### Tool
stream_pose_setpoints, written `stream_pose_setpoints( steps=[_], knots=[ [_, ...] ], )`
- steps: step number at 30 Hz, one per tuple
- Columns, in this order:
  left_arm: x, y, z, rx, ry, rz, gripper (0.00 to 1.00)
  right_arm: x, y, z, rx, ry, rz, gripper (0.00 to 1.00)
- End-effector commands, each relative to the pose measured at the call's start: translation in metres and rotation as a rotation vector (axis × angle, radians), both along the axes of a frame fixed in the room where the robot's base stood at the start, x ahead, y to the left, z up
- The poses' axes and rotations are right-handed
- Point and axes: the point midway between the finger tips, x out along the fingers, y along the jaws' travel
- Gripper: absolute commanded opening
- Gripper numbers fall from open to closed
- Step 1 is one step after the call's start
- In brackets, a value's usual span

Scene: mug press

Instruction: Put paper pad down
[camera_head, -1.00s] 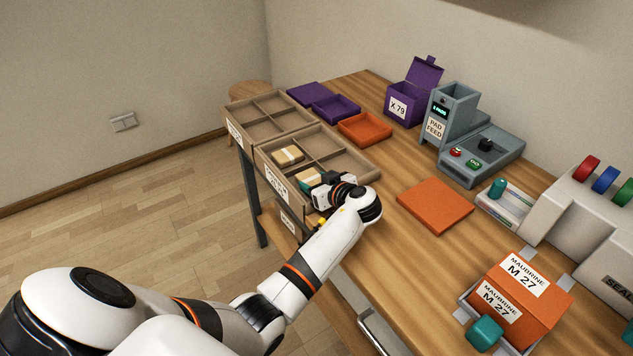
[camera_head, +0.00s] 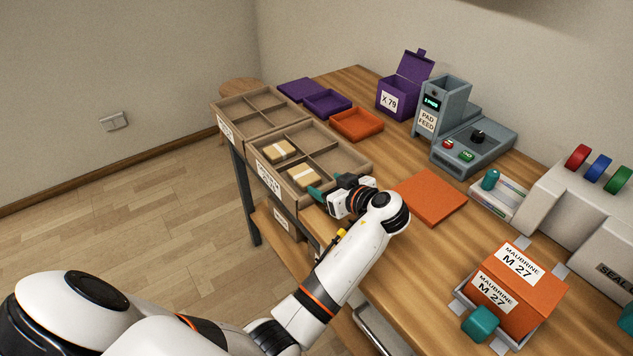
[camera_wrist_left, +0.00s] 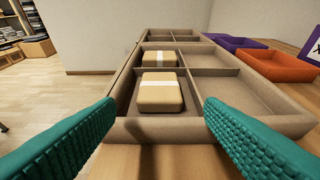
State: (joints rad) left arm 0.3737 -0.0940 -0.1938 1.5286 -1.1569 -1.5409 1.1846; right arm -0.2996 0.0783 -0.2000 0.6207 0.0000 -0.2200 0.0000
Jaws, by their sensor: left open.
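Two tan paper pads with pale bands lie in the near divided tray (camera_head: 345,168). One pad (camera_head: 304,176) is in its front left compartment, nearest my gripper; the other pad (camera_head: 279,150) is in the compartment behind it. In the left wrist view the nearer pad (camera_wrist_left: 160,93) lies flat, with the farther pad (camera_wrist_left: 167,58) beyond it. My left gripper (camera_head: 319,191) is open at the tray's near edge. My right gripper is not in view.
A second divided tray (camera_head: 222,107) behind is empty. An orange flat panel (camera_head: 430,196), the pad feed machine (camera_head: 438,122) and an orange Maubrine box (camera_head: 522,300) are to the right.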

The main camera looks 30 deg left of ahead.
Motion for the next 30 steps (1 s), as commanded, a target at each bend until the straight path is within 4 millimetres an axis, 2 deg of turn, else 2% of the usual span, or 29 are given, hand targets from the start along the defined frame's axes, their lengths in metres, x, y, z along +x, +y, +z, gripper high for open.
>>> stream_pose_setpoints(
  steps=[3,7,30],
  knots=[
    [-0.006,-0.016,0.006,-0.002,-0.001,-0.001,0.63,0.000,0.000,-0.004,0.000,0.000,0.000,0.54],
    [-0.010,-0.024,0.010,-0.001,0.000,-0.001,0.63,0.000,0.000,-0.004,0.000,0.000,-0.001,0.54],
    [-0.011,-0.026,0.012,0.001,0.000,0.000,0.63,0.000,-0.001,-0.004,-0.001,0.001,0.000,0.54]
  ],
)
